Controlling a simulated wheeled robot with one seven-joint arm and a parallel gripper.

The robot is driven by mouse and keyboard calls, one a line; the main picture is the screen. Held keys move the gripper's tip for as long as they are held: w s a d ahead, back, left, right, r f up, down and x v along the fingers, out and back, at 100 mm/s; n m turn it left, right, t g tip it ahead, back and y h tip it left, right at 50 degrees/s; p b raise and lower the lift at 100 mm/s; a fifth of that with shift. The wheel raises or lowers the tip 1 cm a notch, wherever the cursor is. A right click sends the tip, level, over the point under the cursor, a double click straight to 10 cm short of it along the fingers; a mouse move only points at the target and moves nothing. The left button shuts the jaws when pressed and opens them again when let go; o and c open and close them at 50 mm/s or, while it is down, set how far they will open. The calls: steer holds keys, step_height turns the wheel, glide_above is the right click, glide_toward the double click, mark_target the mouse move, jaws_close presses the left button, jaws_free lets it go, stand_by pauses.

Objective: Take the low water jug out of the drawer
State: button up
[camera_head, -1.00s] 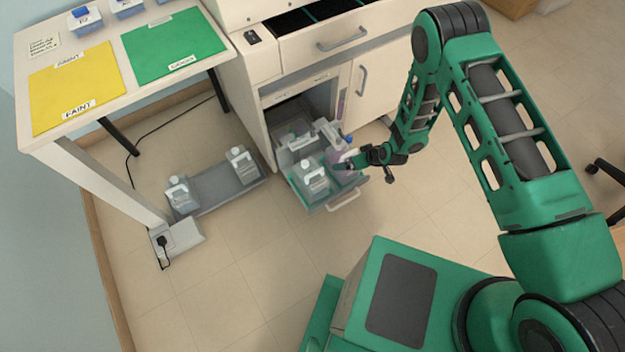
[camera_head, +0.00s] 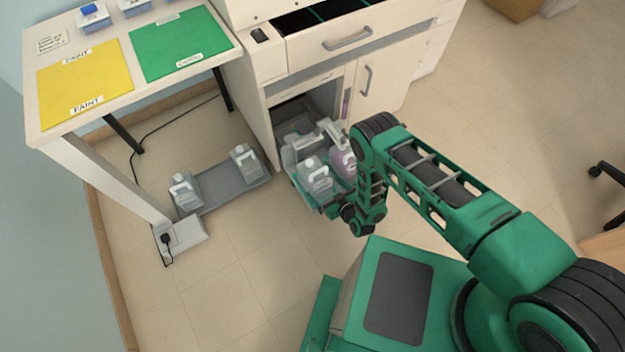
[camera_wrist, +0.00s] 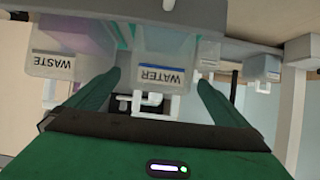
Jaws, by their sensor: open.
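The low water jug (camera_head: 318,180), clear with a white handle, stands in the pulled-out drawer (camera_head: 289,157) under the bench. In the wrist view the jug, labelled WATER (camera_wrist: 163,72), is upside down in the picture, and its white handle shows between my fingers. My gripper (camera_wrist: 160,78) is open, with one finger on each side of the handle. Contact cannot be told. In the head view my wrist hangs in front of the drawer and hides part of it. A purple-tinted jug (camera_head: 344,164) stands right of the water jug; the wrist view shows its WASTE label (camera_wrist: 53,65).
Two more jugs (camera_head: 185,190) stand on a grey floor tray (camera_head: 215,195) left of the drawer. A power box (camera_head: 180,238) with a plug lies near the table leg. A cupboard door (camera_head: 385,75) is right of the drawer opening. The floor in front is clear.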

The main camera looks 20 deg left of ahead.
mark_target(315, 178)
steer(key=shift+x, duration=4.85)
steer(key=shift+w+r, duration=0.1)
steer(key=c, duration=1.3)
